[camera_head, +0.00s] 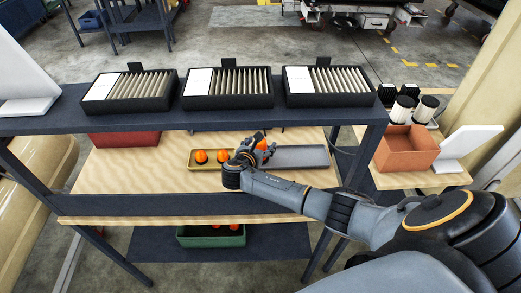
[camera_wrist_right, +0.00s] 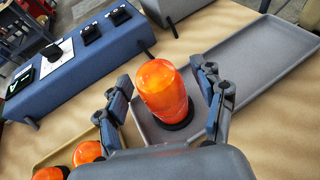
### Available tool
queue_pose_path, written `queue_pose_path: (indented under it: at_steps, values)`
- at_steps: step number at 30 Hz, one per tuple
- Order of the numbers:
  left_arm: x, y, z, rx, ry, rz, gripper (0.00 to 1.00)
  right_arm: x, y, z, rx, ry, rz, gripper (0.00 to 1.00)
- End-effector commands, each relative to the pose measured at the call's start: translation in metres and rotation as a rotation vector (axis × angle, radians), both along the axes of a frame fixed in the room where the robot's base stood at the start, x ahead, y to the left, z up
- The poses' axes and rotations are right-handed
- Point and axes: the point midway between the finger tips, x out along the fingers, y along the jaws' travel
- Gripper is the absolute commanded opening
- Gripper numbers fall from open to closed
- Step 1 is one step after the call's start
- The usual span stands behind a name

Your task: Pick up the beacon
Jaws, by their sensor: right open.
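An orange beacon (camera_wrist_right: 163,88) with a black base stands upright at the near end of a grey tray (camera_wrist_right: 252,72). In the right wrist view it sits between the two fingers of my right gripper (camera_wrist_right: 165,82), with a gap visible on each side. The gripper is open. In the head view the right gripper (camera_head: 255,145) reaches over the middle shelf and partly hides this beacon (camera_head: 264,145). Two more orange beacons (camera_head: 201,156) (camera_head: 223,156) stand in a yellow tray (camera_head: 193,165) to the left. My left gripper is not in view.
Above the wooden shelf (camera_head: 130,185) is a dark top shelf (camera_head: 225,115) with several black boxes of cards (camera_head: 228,88). A blue control box (camera_wrist_right: 75,65) stands behind the trays. A green bin (camera_head: 210,240) is below. A reddish box (camera_head: 405,150) is at right.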

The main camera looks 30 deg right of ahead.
Motion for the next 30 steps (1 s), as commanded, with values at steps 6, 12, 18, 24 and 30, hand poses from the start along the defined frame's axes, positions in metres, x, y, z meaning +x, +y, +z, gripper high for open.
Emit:
queue_pose_path:
  at_steps: [6, 12, 18, 24, 30]
  values:
    - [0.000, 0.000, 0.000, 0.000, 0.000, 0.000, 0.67, 0.000, 0.000, 0.000, 0.000, 0.000, 0.001, 0.48]
    - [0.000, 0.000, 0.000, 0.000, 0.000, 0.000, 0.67, 0.000, 0.001, 0.000, -0.001, 0.001, 0.000, 0.08]
    - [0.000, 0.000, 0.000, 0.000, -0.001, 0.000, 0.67, 0.000, 0.000, 0.000, 0.000, 0.000, 0.000, 0.03]
    - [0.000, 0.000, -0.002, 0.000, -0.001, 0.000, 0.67, 0.000, 0.000, 0.006, 0.000, -0.002, 0.001, 0.03]
    - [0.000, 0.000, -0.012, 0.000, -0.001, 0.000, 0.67, 0.001, 0.002, 0.033, 0.002, -0.008, 0.002, 0.03]
